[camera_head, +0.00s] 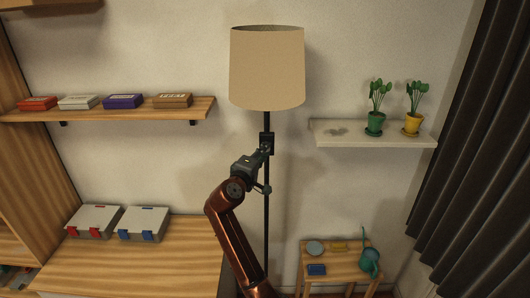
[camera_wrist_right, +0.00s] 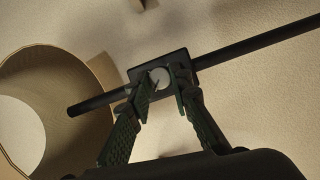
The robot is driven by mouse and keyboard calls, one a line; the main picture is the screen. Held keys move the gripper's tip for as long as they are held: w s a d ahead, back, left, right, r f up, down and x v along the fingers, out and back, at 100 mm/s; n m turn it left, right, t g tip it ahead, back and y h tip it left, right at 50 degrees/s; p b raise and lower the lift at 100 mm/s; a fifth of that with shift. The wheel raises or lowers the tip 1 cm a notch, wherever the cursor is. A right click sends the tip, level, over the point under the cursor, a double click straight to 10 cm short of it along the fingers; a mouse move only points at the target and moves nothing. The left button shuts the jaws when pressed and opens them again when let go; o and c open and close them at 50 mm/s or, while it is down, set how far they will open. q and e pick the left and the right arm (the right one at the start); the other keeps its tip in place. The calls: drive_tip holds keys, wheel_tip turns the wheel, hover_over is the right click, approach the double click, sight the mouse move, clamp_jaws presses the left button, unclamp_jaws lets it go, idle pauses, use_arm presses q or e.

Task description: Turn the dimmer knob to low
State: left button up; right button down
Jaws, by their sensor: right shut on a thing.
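The dimmer knob (camera_wrist_right: 160,77) is a small round pale knob on a dark square box (camera_wrist_right: 178,60) fixed to the lamp's black pole. In the head view the dark box (camera_head: 267,139) shows below the beige lampshade (camera_head: 267,68). My right gripper (camera_wrist_right: 165,79) has its two fingers on either side of the knob and is shut on it. In the head view my right gripper (camera_head: 262,150) reaches up to the box and partly covers it; the knob is hidden there. Any mark for low on the box is too small to read. My left gripper is not in view.
The pole (camera_head: 267,215) runs down behind my right arm. A wooden shelf (camera_head: 200,108) with several small boxes is left. A white shelf (camera_head: 370,141) with two potted plants is right. A wooden table (camera_head: 130,270) and small stool (camera_head: 335,262) stand below.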

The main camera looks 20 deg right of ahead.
drive_tip(key=shift+f, duration=0.1)
drive_tip(key=c, duration=1.8)
unclamp_jaws()
drive_tip(key=shift+o, duration=0.2)
drive_tip(key=v, duration=1.2)
